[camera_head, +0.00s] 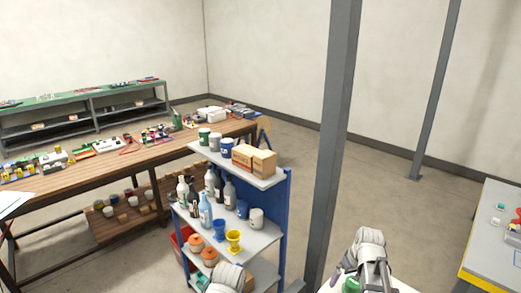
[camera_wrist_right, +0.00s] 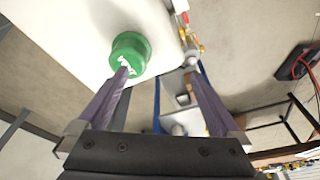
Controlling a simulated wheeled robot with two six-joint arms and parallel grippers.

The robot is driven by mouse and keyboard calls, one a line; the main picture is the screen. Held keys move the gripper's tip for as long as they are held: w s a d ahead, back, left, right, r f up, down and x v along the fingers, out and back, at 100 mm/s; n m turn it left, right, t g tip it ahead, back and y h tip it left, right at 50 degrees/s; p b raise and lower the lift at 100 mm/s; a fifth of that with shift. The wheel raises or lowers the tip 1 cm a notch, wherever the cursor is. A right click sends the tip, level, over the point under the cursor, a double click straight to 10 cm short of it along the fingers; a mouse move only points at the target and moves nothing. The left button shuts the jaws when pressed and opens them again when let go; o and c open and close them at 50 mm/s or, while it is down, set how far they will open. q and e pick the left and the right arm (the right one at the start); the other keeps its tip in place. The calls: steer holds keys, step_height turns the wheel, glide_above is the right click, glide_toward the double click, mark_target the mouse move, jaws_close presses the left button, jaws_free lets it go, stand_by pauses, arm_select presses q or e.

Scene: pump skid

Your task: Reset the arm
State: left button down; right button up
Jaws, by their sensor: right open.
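My right gripper (camera_wrist_right: 157,75) is open, with its two purple-grey fingers spread wide and nothing between them. In the head view my right arm comes in at the bottom, and the gripper (camera_head: 345,279) is partly cut off there. A green round object (camera_wrist_right: 130,55) with a white mark is on a white surface (camera_wrist_right: 75,30), just beyond the tip of the left-hand finger in the wrist view. Whether they touch I cannot tell. The green object also shows at the bottom edge of the head view (camera_head: 351,285). My left gripper does not show.
A blue-sided shelf (camera_head: 272,215) with bottles, cans, cups and boxes stands left of a grey post (camera_head: 335,130). A long wooden workbench (camera_head: 95,170) is at left. A yellow-edged grey table (camera_head: 490,255) is at right. The floor (camera_head: 425,215) between post and table is clear.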

steer(key=s+a+f+g+b, duration=0.1)
steer(key=s+a+f+b, duration=0.1)
steer(key=a, duration=0.6)
steer(key=s+a+f+n+g+h+b, duration=0.1)
steer(key=s+a+f+b, duration=0.2)
steer(key=s+a, duration=0.4)
steer(key=s+a+f+n+b, duration=0.1)
steer(key=s+a, duration=0.4)
steer(key=a, duration=0.6)
step_height(320, 180, down, 3)
steer(key=shift+r+g+h+b, duration=0.15)
steer(key=shift+g+h+b, duration=0.2)
steer(key=shift+b, duration=0.3)
